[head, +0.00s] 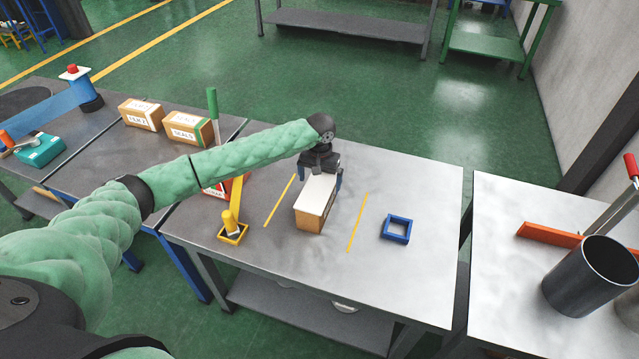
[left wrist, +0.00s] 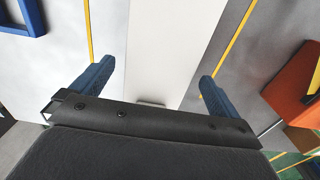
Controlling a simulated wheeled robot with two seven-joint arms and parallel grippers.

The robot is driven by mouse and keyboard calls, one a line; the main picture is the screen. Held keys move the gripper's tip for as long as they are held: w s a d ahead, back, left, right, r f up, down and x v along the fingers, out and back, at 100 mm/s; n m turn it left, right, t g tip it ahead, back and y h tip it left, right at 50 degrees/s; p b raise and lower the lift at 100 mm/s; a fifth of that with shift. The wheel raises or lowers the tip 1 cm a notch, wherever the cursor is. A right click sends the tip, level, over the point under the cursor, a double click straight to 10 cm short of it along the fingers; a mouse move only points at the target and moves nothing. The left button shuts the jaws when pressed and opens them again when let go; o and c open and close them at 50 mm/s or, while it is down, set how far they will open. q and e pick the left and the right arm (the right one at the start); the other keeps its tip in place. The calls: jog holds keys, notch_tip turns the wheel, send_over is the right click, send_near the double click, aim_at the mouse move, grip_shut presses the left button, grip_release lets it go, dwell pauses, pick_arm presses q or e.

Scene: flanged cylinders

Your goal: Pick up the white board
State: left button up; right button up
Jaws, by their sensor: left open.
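The white board (head: 317,195) shows as a flat white top on a brown box (head: 309,225), between two yellow lines on the middle table. I cannot tell whether the board is separate from the box. My left gripper (head: 320,178) is open over the far part of the board, with its blue fingers to either side. In the left wrist view the white board (left wrist: 165,45) runs between the two spread fingers of the left gripper (left wrist: 156,75). Contact between fingers and board cannot be made out. My right gripper is not in view.
A blue square frame (head: 396,229) lies right of the box. A yellow square holder (head: 232,232) with a yellow-handled thing stands to the left. Cartons (head: 187,128) are at the back left. A dark metal cylinder (head: 590,275) and an orange bar (head: 548,235) are on the right table.

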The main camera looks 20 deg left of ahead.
aim_at(322, 185)
pick_arm(q)
jog(key=shift+f, duration=0.3)
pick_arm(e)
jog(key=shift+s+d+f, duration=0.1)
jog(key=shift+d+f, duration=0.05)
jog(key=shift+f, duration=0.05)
pick_arm(q)
jog(key=c, duration=0.9)
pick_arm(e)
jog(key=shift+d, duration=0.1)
pick_arm(q)
jog(key=shift+r, duration=0.15)
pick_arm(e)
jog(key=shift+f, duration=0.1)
